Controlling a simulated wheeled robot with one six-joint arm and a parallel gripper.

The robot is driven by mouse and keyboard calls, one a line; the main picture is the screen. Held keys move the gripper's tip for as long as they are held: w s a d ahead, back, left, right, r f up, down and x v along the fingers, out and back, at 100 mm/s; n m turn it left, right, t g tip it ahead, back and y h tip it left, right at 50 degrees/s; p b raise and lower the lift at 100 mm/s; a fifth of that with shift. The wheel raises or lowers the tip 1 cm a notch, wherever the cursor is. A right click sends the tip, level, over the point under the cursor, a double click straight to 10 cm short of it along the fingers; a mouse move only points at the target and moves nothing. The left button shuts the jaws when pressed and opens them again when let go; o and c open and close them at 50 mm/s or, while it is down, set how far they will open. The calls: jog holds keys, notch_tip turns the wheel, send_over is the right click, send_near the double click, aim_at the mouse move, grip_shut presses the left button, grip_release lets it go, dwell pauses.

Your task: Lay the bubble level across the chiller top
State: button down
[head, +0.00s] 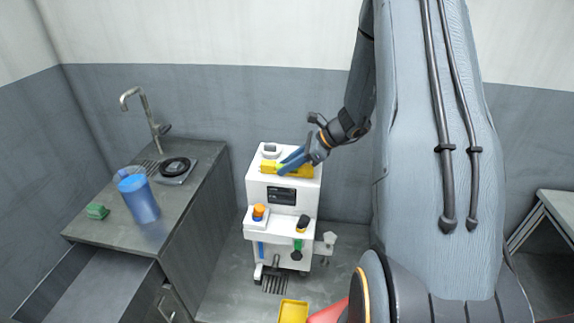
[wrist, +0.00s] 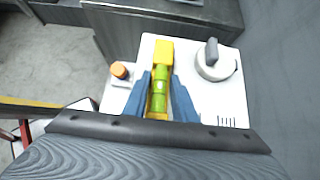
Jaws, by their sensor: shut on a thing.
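The bubble level is a yellow bar with a green vial. In the head view the level (head: 301,170) is at the top of the white chiller (head: 257,188). My gripper (head: 290,161), with blue fingers, is shut on it. In the wrist view the level (wrist: 164,52) lies lengthwise between the fingers of my gripper (wrist: 159,82), over the white chiller top (wrist: 196,92). I cannot tell whether the level touches the top or is held just above it.
A round capped fitting (wrist: 213,62) stands on the chiller top beside the level. An orange knob (head: 259,211) is on a lower front ledge. A counter (head: 190,205) at left carries a blue container (head: 139,200), a green sponge (head: 97,211) and a black round object (head: 175,166). A yellow bin (head: 293,311) is on the floor.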

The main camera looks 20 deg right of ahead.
jog(key=c, duration=1.5)
grip_release()
jog(key=shift+o, duration=0.2)
